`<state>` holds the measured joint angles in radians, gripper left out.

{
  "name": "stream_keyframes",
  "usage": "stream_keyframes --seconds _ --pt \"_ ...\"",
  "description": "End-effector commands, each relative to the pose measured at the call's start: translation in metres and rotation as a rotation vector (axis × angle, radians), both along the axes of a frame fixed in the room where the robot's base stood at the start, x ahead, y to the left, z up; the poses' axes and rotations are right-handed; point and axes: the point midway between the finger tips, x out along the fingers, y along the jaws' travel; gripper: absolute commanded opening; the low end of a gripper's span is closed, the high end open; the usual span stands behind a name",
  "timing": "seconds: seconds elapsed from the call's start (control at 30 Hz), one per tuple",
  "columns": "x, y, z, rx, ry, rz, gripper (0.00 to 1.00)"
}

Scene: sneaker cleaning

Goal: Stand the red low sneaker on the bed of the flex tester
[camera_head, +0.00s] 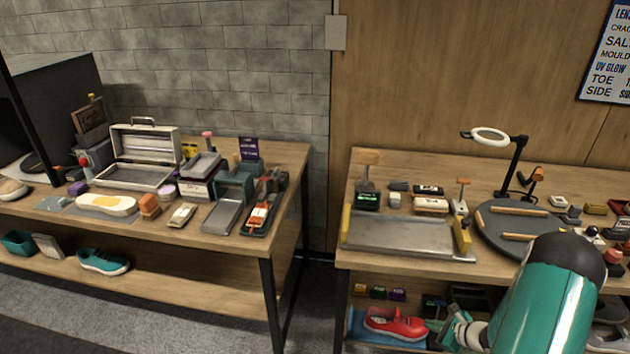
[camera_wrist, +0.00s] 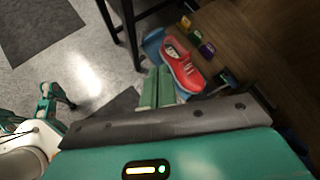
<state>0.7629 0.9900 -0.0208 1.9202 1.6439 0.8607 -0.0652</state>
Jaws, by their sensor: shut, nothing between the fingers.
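A flat grey metal bed with yellow end pieces, apparently the flex tester (camera_head: 400,235), stands on the right benchtop. The bed is bare.
Small boxes (camera_head: 378,292) sit behind the sneaker on the shelf. The benchtop (camera_head: 345,262) overhangs this shelf. A round dark turntable (camera_head: 515,225) and a ring lamp (camera_head: 490,137) stand right of the metal bed. The left bench (camera_head: 250,246) is crowded; a teal sneaker (camera_head: 103,262) lies below.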

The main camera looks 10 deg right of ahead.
Motion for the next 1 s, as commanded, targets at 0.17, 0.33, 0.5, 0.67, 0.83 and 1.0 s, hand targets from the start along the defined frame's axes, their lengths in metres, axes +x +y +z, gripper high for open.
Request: stream_keyframes --seconds 0.17,0.33,0.5,0.67,0.83,1.0 --pt "0.02 0.045 0.084 -0.118 -0.066 0.261 0.0" --pt "0.02 0.091 0.153 -0.238 -0.118 0.5 0.0" --pt "0.008 0.136 0.214 -0.371 -0.163 0.731 0.0" --pt "-0.014 0.174 0.263 -0.508 -0.203 0.937 0.0" --pt "-0.046 0.208 0.308 -0.666 -0.24 1.142 0.0" --pt "-0.082 0.232 0.344 -0.843 -0.272 1.327 0.0"
